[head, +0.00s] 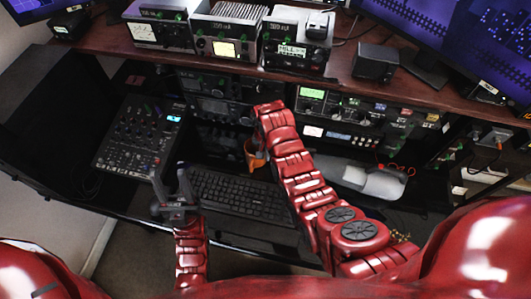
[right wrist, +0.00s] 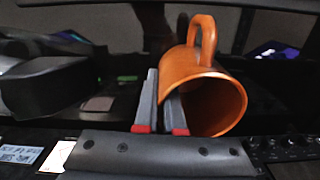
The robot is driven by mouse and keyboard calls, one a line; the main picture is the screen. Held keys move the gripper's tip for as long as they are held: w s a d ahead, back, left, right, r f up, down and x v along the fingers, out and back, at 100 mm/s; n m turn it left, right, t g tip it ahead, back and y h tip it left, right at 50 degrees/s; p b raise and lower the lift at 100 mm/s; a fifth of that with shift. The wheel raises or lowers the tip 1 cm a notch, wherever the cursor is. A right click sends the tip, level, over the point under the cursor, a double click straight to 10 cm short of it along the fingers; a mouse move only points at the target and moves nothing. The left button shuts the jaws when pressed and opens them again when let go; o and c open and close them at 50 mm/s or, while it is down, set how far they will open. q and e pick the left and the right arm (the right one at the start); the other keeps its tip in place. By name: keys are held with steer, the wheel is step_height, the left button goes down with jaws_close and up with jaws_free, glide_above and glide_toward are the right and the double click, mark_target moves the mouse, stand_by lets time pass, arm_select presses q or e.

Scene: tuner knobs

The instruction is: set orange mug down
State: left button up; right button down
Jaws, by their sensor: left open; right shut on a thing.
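The orange mug (head: 250,153) shows in the head view beyond the keyboard, partly hidden by my right arm. In the right wrist view the mug (right wrist: 203,78) fills the upper middle, its open mouth toward the camera and its handle at the top of the picture. My right gripper (right wrist: 161,98) is shut on the mug's left wall. I cannot tell whether the mug touches the surface under it. My left gripper (head: 171,186) is open and empty, left of the keyboard, apart from the mug.
The black keyboard (head: 238,195) lies in front of the mug. A mixer panel (head: 138,140) stands to the left. Radio units (head: 215,105) stand behind the mug, under a wooden shelf (head: 130,60). A grey-white object (head: 365,180) lies to the right of my right arm.

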steer(key=shift+f, duration=0.15)
steer(key=c, duration=1)
jaws_free()
steer(key=shift+r, duration=0.2)
steer(key=shift+r, duration=0.25)
step_height(320, 180, up, 6)
steer(key=shift+w+r+b, duration=0.1)
steer(key=shift+b, duration=0.2)
step_height(320, 180, up, 6)
steer(key=p, duration=0.5)
steer(key=shift+f+p, duration=0.25)
steer(key=shift+p, duration=0.1)
steer(key=shift+f, duration=0.1)
